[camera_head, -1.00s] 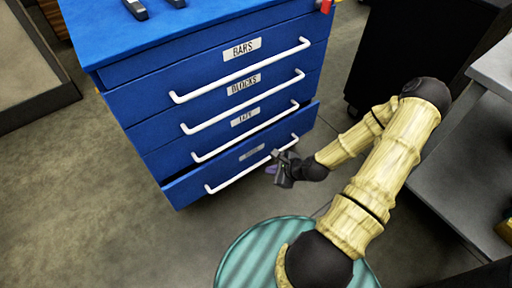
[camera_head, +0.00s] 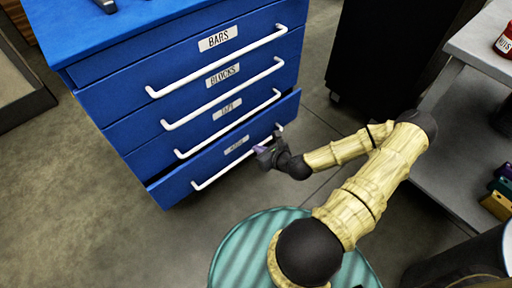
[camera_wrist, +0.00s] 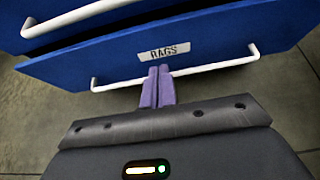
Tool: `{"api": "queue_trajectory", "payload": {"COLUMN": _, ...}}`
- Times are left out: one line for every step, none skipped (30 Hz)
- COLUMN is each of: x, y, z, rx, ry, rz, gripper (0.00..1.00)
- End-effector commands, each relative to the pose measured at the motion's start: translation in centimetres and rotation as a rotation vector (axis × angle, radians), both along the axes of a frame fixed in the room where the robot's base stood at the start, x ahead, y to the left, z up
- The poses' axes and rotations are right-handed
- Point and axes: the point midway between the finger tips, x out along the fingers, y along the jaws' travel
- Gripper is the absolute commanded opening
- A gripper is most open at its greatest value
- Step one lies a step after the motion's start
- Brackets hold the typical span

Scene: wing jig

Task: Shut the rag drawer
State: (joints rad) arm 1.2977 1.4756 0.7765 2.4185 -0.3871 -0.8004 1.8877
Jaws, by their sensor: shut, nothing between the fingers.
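The rag drawer (camera_head: 198,169) is the bottom drawer of the blue cabinet. Its front stands a little forward of the drawers above, with a narrow dark gap along its top. In the wrist view, its blue front (camera_wrist: 115,66) carries a "RAGS" label (camera_wrist: 169,53) and a white bar handle (camera_wrist: 205,68). My gripper (camera_head: 262,149) is at the front of this drawer, towards the right half of its handle. Its purple fingers (camera_wrist: 158,72) are shut together and empty, with their tips at the handle just below the label. I cannot tell whether they touch the front.
The drawers above, labelled BARS (camera_head: 217,38), BLOCKS (camera_head: 222,75) and one more, look shut; their white handles stick out. A black cabinet (camera_head: 385,55) stands behind to the right. A grey shelf unit (camera_head: 455,165) is at the right.

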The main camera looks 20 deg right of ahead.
Motion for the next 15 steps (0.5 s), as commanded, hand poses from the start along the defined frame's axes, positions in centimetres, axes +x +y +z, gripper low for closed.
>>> {"api": "queue_trajectory", "payload": {"x": 0.7, "y": 0.3, "z": -0.7, "rx": -0.001, "ry": -0.001, "rz": 0.003, "gripper": 0.0}}
{"api": "queue_trajectory", "payload": {"x": 1.1, "y": 0.5, "z": -1.0, "rx": -0.002, "ry": -0.002, "rz": 0.005, "gripper": 0.0}}
{"api": "queue_trajectory", "payload": {"x": 1.7, "y": 0.6, "z": -1.4, "rx": -0.004, "ry": -0.002, "rz": 0.005, "gripper": 0.0}}
{"api": "queue_trajectory", "payload": {"x": 2.1, "y": 0.8, "z": -1.7, "rx": -0.003, "ry": -0.001, "rz": 0.005, "gripper": 0.0}}
{"api": "queue_trajectory", "payload": {"x": 2.5, "y": 0.9, "z": -2.0, "rx": -0.002, "ry": -0.001, "rz": 0.004, "gripper": 0.0}}
{"api": "queue_trajectory", "payload": {"x": 3.1, "y": 1.1, "z": -2.3, "rx": -0.004, "ry": -0.002, "rz": 0.005, "gripper": 0.0}}
{"api": "queue_trajectory", "payload": {"x": 3.5, "y": 1.2, "z": -2.6, "rx": -0.004, "ry": -0.001, "rz": 0.005, "gripper": 0.0}}
{"api": "queue_trajectory", "payload": {"x": 4.0, "y": 1.4, "z": -2.9, "rx": -0.004, "ry": -0.002, "rz": 0.005, "gripper": 0.0}}
{"api": "queue_trajectory", "payload": {"x": 4.6, "y": 1.6, "z": -3.2, "rx": -0.003, "ry": -0.002, "rz": 0.003, "gripper": 0.0}}
{"api": "queue_trajectory", "payload": {"x": 5.0, "y": 1.7, "z": -3.5, "rx": -0.003, "ry": -0.002, "rz": 0.004, "gripper": 0.0}}
{"api": "queue_trajectory", "payload": {"x": 5.5, "y": 1.9, "z": -3.8, "rx": -0.004, "ry": -0.002, "rz": 0.004, "gripper": 0.0}}
{"api": "queue_trajectory", "payload": {"x": 6.1, "y": 2.0, "z": -4.1, "rx": -0.003, "ry": -0.002, "rz": 0.003, "gripper": 0.0}}
{"api": "queue_trajectory", "payload": {"x": 6.5, "y": 2.2, "z": -4.4, "rx": -0.003, "ry": -0.002, "rz": 0.004, "gripper": 0.0}}
{"api": "queue_trajectory", "payload": {"x": 6.9, "y": 2.3, "z": -4.6, "rx": -0.003, "ry": -0.003, "rz": 0.003, "gripper": 0.0}}
{"api": "queue_trajectory", "payload": {"x": 7.6, "y": 2.5, "z": -4.5, "rx": -0.005, "ry": -0.004, "rz": 0.005, "gripper": 0.0}}
